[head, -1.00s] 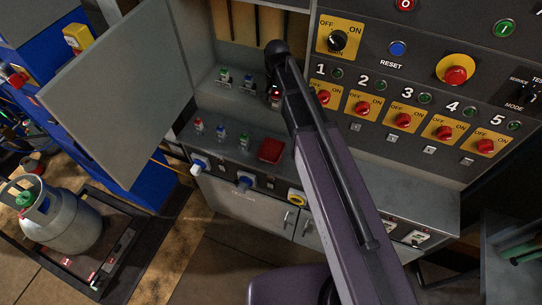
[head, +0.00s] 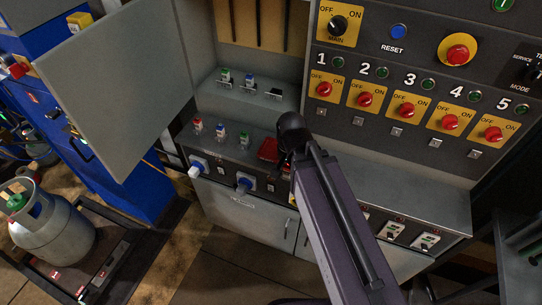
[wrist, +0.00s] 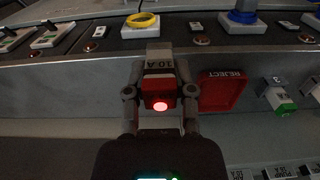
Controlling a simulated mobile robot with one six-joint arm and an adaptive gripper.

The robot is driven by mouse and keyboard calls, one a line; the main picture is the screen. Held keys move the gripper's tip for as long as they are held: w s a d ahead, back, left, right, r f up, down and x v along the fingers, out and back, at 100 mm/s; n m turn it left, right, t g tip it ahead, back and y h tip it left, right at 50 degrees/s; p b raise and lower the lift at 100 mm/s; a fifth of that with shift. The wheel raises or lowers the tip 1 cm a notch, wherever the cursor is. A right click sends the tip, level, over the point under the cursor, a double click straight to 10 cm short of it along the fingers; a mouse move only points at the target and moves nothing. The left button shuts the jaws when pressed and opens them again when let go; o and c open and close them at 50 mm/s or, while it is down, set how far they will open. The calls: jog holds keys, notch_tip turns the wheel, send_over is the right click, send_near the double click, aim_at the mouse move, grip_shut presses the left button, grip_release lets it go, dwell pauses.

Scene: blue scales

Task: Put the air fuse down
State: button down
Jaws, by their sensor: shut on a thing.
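My gripper (wrist: 160,78) is shut on a fuse (wrist: 158,88) with a red body, a glowing red end and a grey part marked 10 A; I cannot read the word air on it. The fuse is held over the ledge (wrist: 60,125), beside the red REJECT tray (wrist: 222,92). I cannot tell whether it touches anything.
Red (head: 197,125), blue (head: 220,131) and green (head: 243,140) fuses stand on the lower ledge. An open cabinet door (head: 125,80) is at left.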

jog(key=shift+a, duration=0.15)
jog(key=shift+w+a, duration=0.25)
jog(key=shift+w, duration=0.35)
jog(key=b, duration=0.1)
send_over(272, 151)
jog(key=s, duration=0.1)
jog(key=shift+s+d+f, duration=0.15)
jog(key=shift+d+f, duration=0.05)
jog(key=shift+f, duration=0.5)
jog(key=shift+w+a, duration=0.1)
jog(key=shift+w, duration=0.2)
jog(key=shift+w+a+f+b, duration=0.1)
jog(key=shift+w+f+b, duration=0.1)
jog(key=shift+f+b, duration=0.3)
jog(key=shift+w+f+b, duration=0.15)
jog(key=shift+f+b, duration=0.25)
jog(key=shift+b, duration=0.2)
jog(key=shift+f+b, duration=0.95)
jog(key=shift+f, duration=0.15)
